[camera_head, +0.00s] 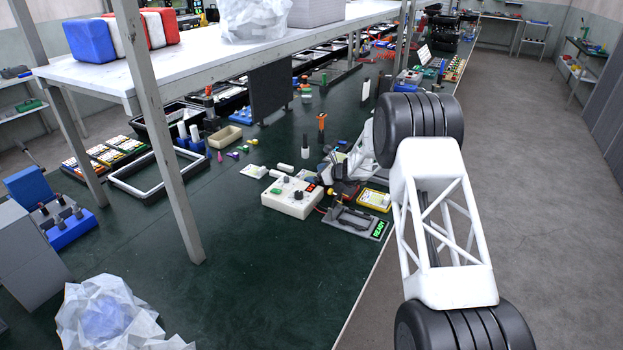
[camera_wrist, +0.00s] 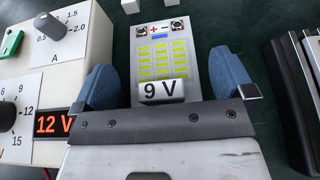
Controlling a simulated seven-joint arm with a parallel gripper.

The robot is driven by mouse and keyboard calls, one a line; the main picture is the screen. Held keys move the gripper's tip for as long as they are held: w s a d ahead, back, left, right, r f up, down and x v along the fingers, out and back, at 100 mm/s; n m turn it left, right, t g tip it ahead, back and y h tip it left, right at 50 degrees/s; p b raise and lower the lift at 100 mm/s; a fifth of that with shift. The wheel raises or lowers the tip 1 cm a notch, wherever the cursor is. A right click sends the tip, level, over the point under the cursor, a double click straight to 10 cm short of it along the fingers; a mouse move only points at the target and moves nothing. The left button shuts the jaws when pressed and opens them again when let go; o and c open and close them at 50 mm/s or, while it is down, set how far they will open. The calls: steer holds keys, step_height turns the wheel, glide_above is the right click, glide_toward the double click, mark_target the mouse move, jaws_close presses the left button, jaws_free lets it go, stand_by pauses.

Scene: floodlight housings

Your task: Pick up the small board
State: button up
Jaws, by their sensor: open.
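The small board (camera_wrist: 161,60) is in the wrist view, a light grey plate with rows of yellow-green rectangles, red plus and minus marks and two round terminals at its far end. A white block marked 9 V (camera_wrist: 162,91) is at its near end. My gripper (camera_wrist: 164,68) is open, with one blue fingertip on each side of the board and a visible gap on both sides. Nothing is held. In the head view my gripper (camera_head: 338,178) is low over the bench beside the white control box, and I cannot make out the board there.
The white control box (camera_head: 291,197) with knobs and a red 12 V display stands close to the left. A grey tray marked READY (camera_head: 356,222) and a yellow-edged item (camera_head: 375,199) lie near the bench edge. A shelf post (camera_head: 163,130) rises at left.

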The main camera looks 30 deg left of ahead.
steer(key=shift+c, duration=0.3)
steer(key=c, duration=0.8)
steer(key=shift+r, duration=0.1)
steer(key=shift+r, duration=4.95)
